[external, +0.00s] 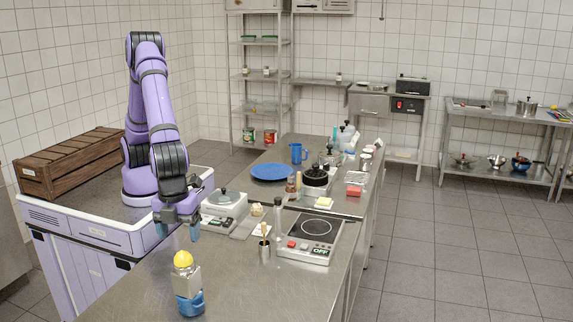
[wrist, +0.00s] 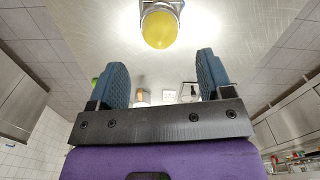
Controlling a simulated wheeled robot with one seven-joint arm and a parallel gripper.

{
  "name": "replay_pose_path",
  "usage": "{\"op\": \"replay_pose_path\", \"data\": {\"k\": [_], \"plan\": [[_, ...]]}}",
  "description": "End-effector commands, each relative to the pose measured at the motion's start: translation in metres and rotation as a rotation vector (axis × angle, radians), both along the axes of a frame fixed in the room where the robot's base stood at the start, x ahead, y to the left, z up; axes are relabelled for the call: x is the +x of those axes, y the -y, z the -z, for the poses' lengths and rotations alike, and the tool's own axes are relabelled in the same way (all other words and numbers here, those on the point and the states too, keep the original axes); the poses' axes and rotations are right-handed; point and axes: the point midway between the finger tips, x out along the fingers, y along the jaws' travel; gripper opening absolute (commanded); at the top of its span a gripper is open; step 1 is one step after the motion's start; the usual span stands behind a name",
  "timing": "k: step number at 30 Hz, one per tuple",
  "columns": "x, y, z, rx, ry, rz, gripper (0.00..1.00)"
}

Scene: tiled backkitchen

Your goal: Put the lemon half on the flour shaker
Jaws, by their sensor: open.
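The shaker stands upright on or in a small blue pot (external: 190,304) on the near counter; I cannot tell which. My gripper (external: 178,231) is open and empty, above and behind the lemon half, apart from it. In the wrist view the lemon half (wrist: 160,29) shows at the top centre, beyond the two blue fingers of my gripper (wrist: 163,77). It hides most of the shaker there.
A kitchen scale (external: 224,205) and a blue plate (external: 271,173) are farther back. The counter (external: 240,292) around the blue pot is clear.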

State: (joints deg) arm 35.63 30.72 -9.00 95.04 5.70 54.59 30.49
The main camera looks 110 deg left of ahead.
Motion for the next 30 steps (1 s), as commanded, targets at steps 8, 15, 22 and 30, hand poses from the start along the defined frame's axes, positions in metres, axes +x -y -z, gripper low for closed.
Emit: {"op": "replay_pose_path", "data": {"k": [8, 15, 22, 30], "plan": [[0.000, 0.000, -0.045, -0.001, 0.000, 0.000, 0.73], [0.001, -0.011, -0.065, -0.003, 0.009, -0.023, 0.73], [-0.006, -0.090, -0.118, -0.027, 0.071, -0.198, 0.73], [-0.043, -0.204, -0.173, -0.074, 0.157, -0.473, 0.73]]}}
